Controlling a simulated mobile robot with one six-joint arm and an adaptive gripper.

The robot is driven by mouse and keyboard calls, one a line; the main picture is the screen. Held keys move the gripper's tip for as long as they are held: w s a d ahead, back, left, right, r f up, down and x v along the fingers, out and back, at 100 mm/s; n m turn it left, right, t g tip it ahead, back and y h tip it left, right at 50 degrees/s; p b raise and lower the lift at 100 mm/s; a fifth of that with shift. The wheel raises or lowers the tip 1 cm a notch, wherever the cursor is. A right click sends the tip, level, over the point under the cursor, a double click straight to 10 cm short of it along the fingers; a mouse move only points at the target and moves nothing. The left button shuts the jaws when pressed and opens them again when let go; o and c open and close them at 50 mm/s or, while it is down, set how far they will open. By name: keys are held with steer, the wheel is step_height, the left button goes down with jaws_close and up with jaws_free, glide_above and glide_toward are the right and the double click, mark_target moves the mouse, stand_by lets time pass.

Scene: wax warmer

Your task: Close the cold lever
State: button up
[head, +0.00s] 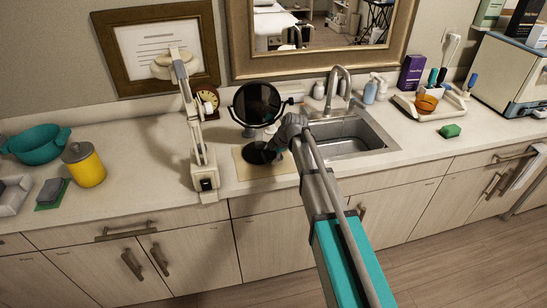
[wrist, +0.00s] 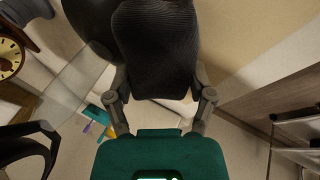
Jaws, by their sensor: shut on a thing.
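The silver faucet (head: 332,85) stands behind the sink in the head view, its spout curving over the basin. I cannot make out the cold lever on it. My gripper (head: 275,146) is left of the sink, low beside the black mirror base (head: 259,153). It is apart from the faucet. In the wrist view, a large dark ribbed shape fills the middle between the grey linkages of my gripper.
The round mirror (head: 258,103) stands left of the sink (head: 350,135), close to my gripper. A white lamp (head: 196,130) and a clock (head: 208,100) are further left. A tray with an orange bowl (head: 426,104) is right. The counter front between lamp and yellow canister (head: 84,167) is clear.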

mark_target(271, 153)
steer(key=shift+f, duration=0.1)
steer(key=o, duration=1)
steer(key=shift+c, duration=0.2)
steer(key=shift+r, duration=0.2)
steer(key=p+v, duration=0.3)
steer(key=v, duration=0.1)
steer(key=shift+a+p, duration=0.1)
steer(key=shift+p, duration=0.25)
steer(key=p+v, duration=0.7)
steer(key=v, duration=0.1)
stand_by(0.4)
